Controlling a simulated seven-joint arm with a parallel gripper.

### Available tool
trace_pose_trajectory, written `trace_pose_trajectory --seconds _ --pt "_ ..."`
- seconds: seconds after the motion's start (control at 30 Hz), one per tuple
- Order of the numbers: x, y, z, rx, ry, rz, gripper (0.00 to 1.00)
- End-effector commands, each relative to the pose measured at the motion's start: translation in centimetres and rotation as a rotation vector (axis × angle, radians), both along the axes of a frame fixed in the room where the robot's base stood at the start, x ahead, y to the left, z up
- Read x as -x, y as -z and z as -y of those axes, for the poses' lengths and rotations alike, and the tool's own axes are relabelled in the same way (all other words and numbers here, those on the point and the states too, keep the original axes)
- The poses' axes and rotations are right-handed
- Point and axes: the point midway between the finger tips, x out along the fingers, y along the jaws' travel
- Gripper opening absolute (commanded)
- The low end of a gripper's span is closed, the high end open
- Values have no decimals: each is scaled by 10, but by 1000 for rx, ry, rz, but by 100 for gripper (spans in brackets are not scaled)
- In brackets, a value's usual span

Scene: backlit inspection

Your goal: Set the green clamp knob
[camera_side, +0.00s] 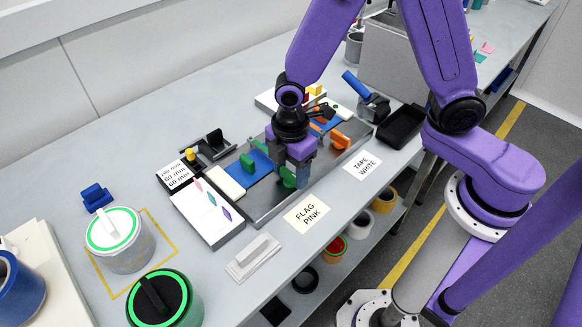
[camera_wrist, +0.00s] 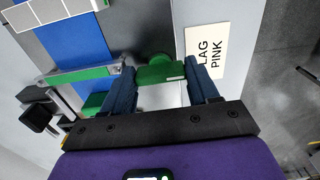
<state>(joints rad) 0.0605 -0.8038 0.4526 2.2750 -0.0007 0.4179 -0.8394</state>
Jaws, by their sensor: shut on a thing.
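My gripper (camera_side: 293,172) is low over the grey metal tray (camera_side: 262,205), near its front edge. In the wrist view, the blue fingers of my gripper (camera_wrist: 159,76) are on both sides of the green clamp knob (camera_wrist: 158,68) and shut on it. The knob has a rounded end and a small pale label. In the side view the green knob (camera_side: 288,178) shows partly, beside the fingers. Another green piece (camera_side: 247,163) stands on the blue strip (camera_side: 252,176) in the tray. What lies under the held knob is hidden.
An orange clamp piece (camera_side: 340,140) is in the tray to the right. FLAG PINK (camera_side: 307,213) and TAPE WHITE (camera_side: 362,166) cards lie along the front edge. A white board with coloured shapes (camera_side: 207,213) and paint cans (camera_side: 120,240) stand left. A black bin (camera_side: 401,126) is right.

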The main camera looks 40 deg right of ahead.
Motion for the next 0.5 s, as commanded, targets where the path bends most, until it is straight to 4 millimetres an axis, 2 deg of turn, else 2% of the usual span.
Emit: trace_pose_trajectory --seconds 0.03,0.1,0.13,0.2,0.5 --pt "0 -1 -8 -12 -15 11 29" --pt "0 -1 -8 -12 -15 11 29" --pt "0 -1 -8 -12 -15 11 63" --pt "0 -1 -8 -12 -15 11 85" --pt "-2 -2 -6 -11 -13 12 85"
